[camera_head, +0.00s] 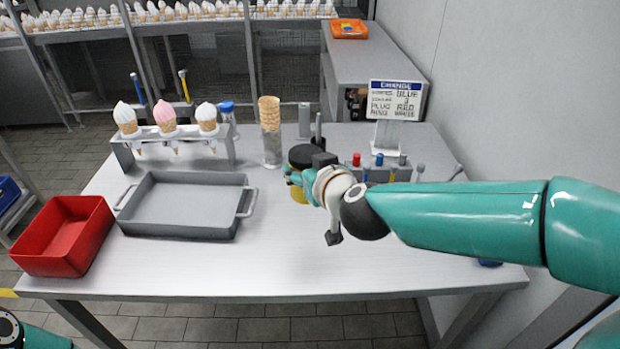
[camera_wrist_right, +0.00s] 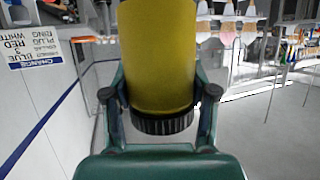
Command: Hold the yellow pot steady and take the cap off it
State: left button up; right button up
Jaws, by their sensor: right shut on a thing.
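The yellow pot (camera_head: 298,195) is at the middle of the table, mostly hidden behind my right gripper (camera_head: 300,178) in the head view. Its black cap (camera_head: 302,154) is on top of it. In the right wrist view, which is upside down, the yellow pot (camera_wrist_right: 157,55) fills the middle and the ribbed black cap (camera_wrist_right: 163,123) shows at its lower end. My right gripper (camera_wrist_right: 158,85) has a finger on each side of the pot's yellow body and is shut on it. I cannot tell whether the pot touches the table. My left gripper is out of view.
A grey tray (camera_head: 128,212) and a red bin (camera_head: 42,262) are at the left. Behind stand a rack with ice-cream cones (camera_head: 180,131), stacked cones (camera_head: 269,113), a tool rack (camera_head: 380,172) and a sign (camera_head: 394,100). The table front (camera_head: 200,270) is clear.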

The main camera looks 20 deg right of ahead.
aim_at(308, 156)
notch_tip(308, 156, up, 4)
jog(key=shift+f+p, duration=0.25)
jog(key=shift+p, duration=0.5)
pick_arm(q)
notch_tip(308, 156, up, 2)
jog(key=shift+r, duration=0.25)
pick_arm(e)
jog(key=o, duration=0.6)
grip_shut()
jog(key=shift+w+d+f, duration=0.15)
jog(key=shift+d+f, duration=0.15)
jog(key=shift+d, duration=0.05)
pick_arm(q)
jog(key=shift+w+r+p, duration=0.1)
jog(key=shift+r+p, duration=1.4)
pick_arm(e)
jog(key=d+f+h, duration=0.1)
jog(key=d+f, duration=0.2)
jog(key=f, duration=0.7)
jog(key=shift+s+f+m, duration=0.15)
jog(key=shift+s+m, duration=0.2)
jog(key=shift+m, duration=0.05)
